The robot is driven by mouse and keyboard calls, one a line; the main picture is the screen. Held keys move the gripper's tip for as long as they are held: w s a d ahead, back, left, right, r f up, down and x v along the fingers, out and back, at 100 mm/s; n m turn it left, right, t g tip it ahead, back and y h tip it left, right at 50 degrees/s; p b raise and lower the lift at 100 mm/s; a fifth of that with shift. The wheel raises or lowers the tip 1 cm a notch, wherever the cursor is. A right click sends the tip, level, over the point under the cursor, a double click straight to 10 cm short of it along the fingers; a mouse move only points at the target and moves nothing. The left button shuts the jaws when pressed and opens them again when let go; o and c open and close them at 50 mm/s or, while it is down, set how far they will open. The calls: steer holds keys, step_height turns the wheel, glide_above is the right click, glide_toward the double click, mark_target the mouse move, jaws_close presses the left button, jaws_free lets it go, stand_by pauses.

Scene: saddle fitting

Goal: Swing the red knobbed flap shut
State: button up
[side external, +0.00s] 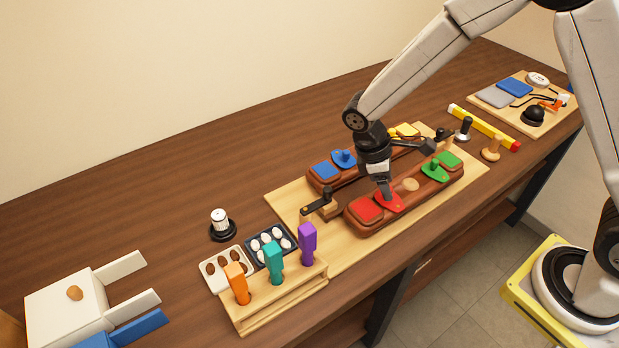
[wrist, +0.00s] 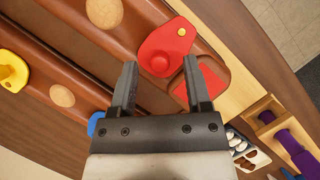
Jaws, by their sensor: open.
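The red flap (wrist: 172,42) is a flat teardrop plate with a round red knob and a yellow pivot pin. It lies on the front brown saddle-like block (side external: 432,187), swung off to the side of the red square (wrist: 208,84), which is uncovered. In the side view the flap (side external: 397,203) is partly hidden by my gripper (side external: 386,192). My gripper, also in the wrist view (wrist: 160,64), is open and points down at the flap. In the wrist view the knob appears between the fingertips; I cannot tell whether they touch it.
A green flap (side external: 435,171) shares the block. The rear block bears a blue flap (side external: 343,158) and a yellow flap (side external: 404,131). A dark-handled latch (side external: 321,205) stands left. A rack (side external: 278,285) with orange, teal and purple pegs is at the front left.

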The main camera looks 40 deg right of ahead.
mark_target(376, 196)
steer(key=v, duration=0.7)
steer(key=shift+s+d, duration=0.1)
steer(key=shift+s, duration=0.05)
steer(key=s+d+m+t+y, duration=0.3)
steer(key=s+d+m+t, duration=0.2)
steer(key=s+m, duration=0.4)
steer(key=shift+s+d+t, duration=0.3)
steer(key=shift+d+t, duration=0.1)
steer(key=shift+d, duration=0.05)
